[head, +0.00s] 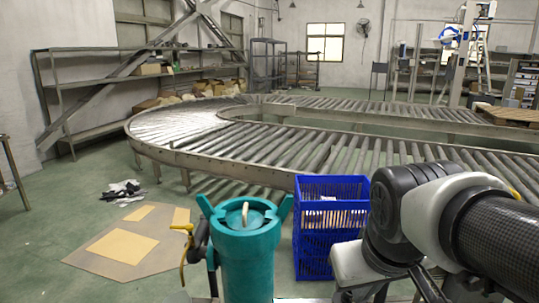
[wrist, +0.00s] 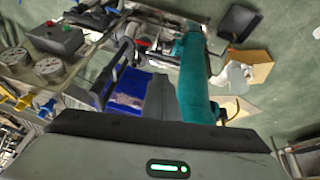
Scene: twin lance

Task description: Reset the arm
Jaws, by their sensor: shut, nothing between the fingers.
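My arm reaches in from the right side of the head view, with a black and grey joint and a dark textured link. In the wrist view, the grey gripper body with a green light fills the bottom edge. My gripper (wrist: 161,88) shows above it as a dark grey shape between a blue crate and a teal cylinder. It is shut and holds nothing. Its fingertips are hard to make out in the head view, where the arm's lower end runs into the bottom edge.
The blue crates (head: 332,215) stand left of my arm joint. The teal cylinder (head: 246,262) stands close in front, with a yellow-handled part at its left. A roller conveyor (head: 290,152) curves across behind them.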

